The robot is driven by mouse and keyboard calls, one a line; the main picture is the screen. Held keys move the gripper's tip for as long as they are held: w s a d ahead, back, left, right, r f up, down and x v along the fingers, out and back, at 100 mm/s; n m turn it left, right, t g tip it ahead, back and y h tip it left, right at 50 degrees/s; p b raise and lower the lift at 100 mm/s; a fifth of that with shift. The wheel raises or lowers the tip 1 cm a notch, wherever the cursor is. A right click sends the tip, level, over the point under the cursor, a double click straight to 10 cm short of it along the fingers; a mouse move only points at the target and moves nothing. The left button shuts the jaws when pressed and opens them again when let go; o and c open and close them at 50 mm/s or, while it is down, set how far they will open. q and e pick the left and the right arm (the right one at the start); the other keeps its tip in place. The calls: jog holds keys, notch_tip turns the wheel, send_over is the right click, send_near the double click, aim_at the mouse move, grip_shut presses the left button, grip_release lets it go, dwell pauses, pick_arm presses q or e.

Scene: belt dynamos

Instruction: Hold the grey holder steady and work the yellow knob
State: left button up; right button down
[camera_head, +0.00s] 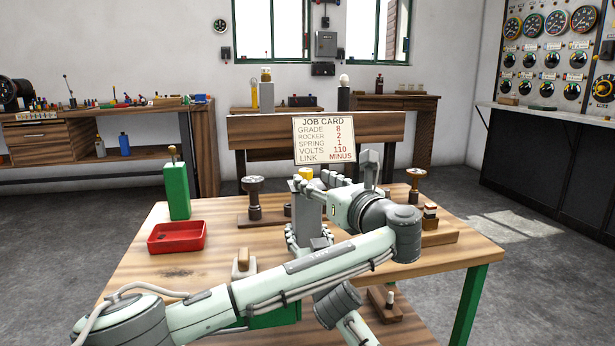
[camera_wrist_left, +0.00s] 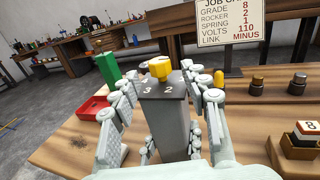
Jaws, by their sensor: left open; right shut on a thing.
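The grey holder (camera_head: 309,212) stands upright on the table as a square post. Its yellow knob (camera_head: 306,173) sits on top; in the left wrist view the knob (camera_wrist_left: 160,69) has the numbers 4, 3 and 2 beside it on the top face. My left gripper (camera_head: 318,184) is open at the top of the holder, its fingers on either side of the knob with gaps in the left wrist view (camera_wrist_left: 161,85). My right gripper (camera_head: 305,239) is lower, shut on the holder near its base; my left arm hides part of it. The job card (camera_head: 323,141) reads rocker 2, spring 1.
A red tray (camera_head: 176,237) and a green post (camera_head: 176,190) stand left on the table (camera_head: 210,275). A dark round-topped piece (camera_head: 253,196) is behind left of the holder. Small wooden-based pieces (camera_head: 430,222) lie at the right. The table's front left is mostly clear.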

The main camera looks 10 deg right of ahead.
pick_arm(q)
jog(key=v, duration=0.7)
jog(key=shift+s, duration=0.1)
pick_arm(e)
jog(key=c, duration=0.6)
grip_release()
